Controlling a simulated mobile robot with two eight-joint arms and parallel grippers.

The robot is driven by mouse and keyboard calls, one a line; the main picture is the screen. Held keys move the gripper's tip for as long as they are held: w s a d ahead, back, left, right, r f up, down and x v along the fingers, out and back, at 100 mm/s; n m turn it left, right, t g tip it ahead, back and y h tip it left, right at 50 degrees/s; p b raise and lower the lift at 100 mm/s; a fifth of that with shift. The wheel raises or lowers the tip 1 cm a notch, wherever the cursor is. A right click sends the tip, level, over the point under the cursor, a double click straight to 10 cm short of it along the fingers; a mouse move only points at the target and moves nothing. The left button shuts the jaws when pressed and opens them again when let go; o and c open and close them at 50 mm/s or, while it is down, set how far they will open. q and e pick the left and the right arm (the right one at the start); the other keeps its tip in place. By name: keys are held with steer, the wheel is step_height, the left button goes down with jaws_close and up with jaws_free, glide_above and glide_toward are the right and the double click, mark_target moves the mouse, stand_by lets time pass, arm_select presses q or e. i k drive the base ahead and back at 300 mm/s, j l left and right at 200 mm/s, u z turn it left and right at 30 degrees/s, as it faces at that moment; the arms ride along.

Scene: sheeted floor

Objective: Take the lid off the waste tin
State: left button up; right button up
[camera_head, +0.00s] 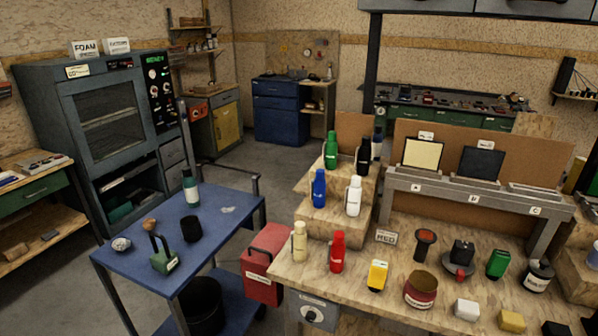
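A round red tin (421,290) with a pale label stands near the front of the wooden bench. Its top is dull brown; I cannot tell whether this is a lid or the inside. A dark round pot (538,275) with a white label stands further right on the bench. A red box-like container (265,265) stands low between the bench and the blue cart. The labels are too small to read, so I cannot be sure which is the waste tin. Neither of my grippers is in view.
The bench (350,300) also holds a red bottle (338,252), a yellow bottle (377,276), a white block (467,310) and a stepped bottle stand (330,222). A blue cart (140,265) stands left, with a black bin (202,308) below. Open floor (240,165) lies behind.

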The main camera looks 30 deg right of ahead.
mark_target(542, 267)
steer(key=z, duration=2.6)
steer(key=i+l+u, duration=0.15)
steer(key=u, duration=0.7)
steer(key=i+l+u, duration=0.35)
steer(key=l, duration=0.3)
steer(key=i+l+u, duration=0.15)
steer(key=l, duration=0.2)
